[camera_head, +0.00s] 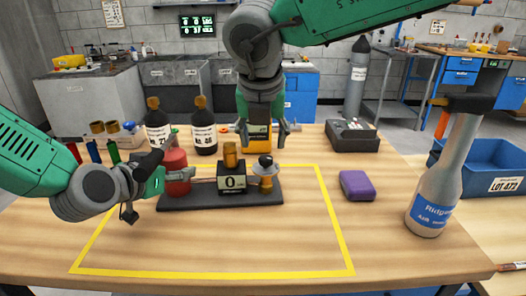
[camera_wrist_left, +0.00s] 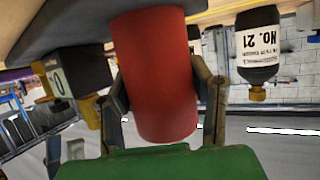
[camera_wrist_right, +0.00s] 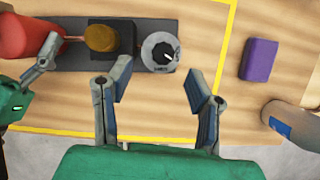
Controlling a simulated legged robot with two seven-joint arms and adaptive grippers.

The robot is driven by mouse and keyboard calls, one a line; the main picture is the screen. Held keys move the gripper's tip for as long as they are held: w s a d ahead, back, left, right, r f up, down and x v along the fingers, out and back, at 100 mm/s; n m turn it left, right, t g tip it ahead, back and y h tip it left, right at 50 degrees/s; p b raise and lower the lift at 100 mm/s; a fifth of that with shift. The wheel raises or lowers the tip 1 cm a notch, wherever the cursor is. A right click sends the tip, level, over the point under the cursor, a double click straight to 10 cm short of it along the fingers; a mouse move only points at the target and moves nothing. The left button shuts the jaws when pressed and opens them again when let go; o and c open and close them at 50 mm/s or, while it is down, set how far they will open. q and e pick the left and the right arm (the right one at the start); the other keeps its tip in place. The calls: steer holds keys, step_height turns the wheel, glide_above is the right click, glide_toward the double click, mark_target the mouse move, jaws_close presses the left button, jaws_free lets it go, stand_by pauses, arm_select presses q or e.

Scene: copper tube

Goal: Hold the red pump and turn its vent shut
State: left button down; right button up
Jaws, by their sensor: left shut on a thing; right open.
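The red pump (camera_head: 176,160) is an upright red cylinder at the left end of a dark base plate (camera_head: 211,202). My left gripper (camera_head: 178,176) is shut around its sides; the left wrist view shows a finger on each side of the red body (camera_wrist_left: 155,75). The vent, a round grey-white knob with a dark centre (camera_head: 265,166), sits at the plate's right end; it also shows in the right wrist view (camera_wrist_right: 160,52). My right gripper (camera_wrist_right: 157,88) is open and empty above the plate, close to the vent and not around it.
A dark block with a "0" display (camera_head: 232,181) and brass top stands between pump and vent. A purple block (camera_head: 357,185) and a blue-labelled bottle (camera_head: 436,190) stand right. Dark bottles (camera_head: 204,130) stand behind. The front table inside the yellow outline is clear.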

steer(key=v, duration=0.6)
steer(key=shift+r, duration=0.15)
steer(key=shift+s+a, duration=0.1)
steer(key=n+g, duration=0.4)
steer(key=n, duration=2.8)
glide_toward(266, 157)
step_height(266, 157, down, 9)
steer(key=shift+f, duration=0.2)
